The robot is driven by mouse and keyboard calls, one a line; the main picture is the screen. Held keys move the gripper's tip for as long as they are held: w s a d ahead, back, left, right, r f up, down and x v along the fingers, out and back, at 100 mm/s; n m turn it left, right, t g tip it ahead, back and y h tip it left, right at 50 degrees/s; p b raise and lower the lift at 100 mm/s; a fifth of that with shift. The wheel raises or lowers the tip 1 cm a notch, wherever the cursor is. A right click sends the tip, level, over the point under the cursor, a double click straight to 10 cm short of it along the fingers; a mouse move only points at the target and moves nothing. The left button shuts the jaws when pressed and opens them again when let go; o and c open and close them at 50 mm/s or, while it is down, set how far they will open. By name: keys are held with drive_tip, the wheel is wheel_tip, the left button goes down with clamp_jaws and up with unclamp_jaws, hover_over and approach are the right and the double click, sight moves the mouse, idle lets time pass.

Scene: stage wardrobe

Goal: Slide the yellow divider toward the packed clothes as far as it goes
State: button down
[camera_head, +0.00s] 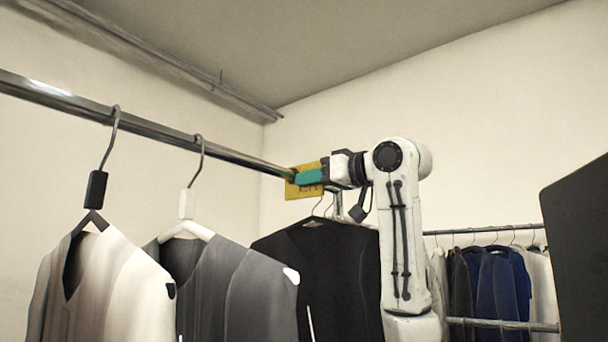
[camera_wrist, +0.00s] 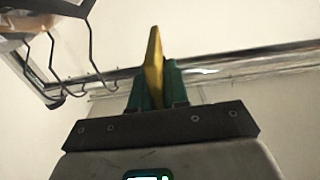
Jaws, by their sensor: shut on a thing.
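The yellow divider (camera_head: 304,188) hangs on the metal rail (camera_head: 165,132) near its far end, partly hidden behind my gripper (camera_head: 309,177). In the wrist view the divider (camera_wrist: 154,68) stands edge-on between the two green fingers of my gripper (camera_wrist: 155,85), which are shut on it. The rail (camera_wrist: 235,62) runs behind it. The packed clothes, with a black garment (camera_head: 320,270) in front, hang just beyond the divider, partly hidden by my arm. In the wrist view several hanger hooks (camera_wrist: 88,62) sit close together to the left of the divider.
A white jacket (camera_head: 105,285) and a grey jacket (camera_head: 225,290) hang apart on the near part of the rail. A second rack (camera_head: 485,231) with several garments stands at the back right. A dark panel (camera_head: 580,260) fills the right edge. Bare rail lies between the grey jacket's hook and the divider.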

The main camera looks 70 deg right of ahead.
drive_tip(key=shift+d, duration=0.15)
drive_tip(key=c, duration=1.2)
unclamp_jaws()
drive_tip(key=shift+s+d, duration=0.1)
drive_tip(key=b+v, duration=0.4)
drive_tip(key=v, duration=0.6)
drive_tip(key=shift+s, duration=0.35)
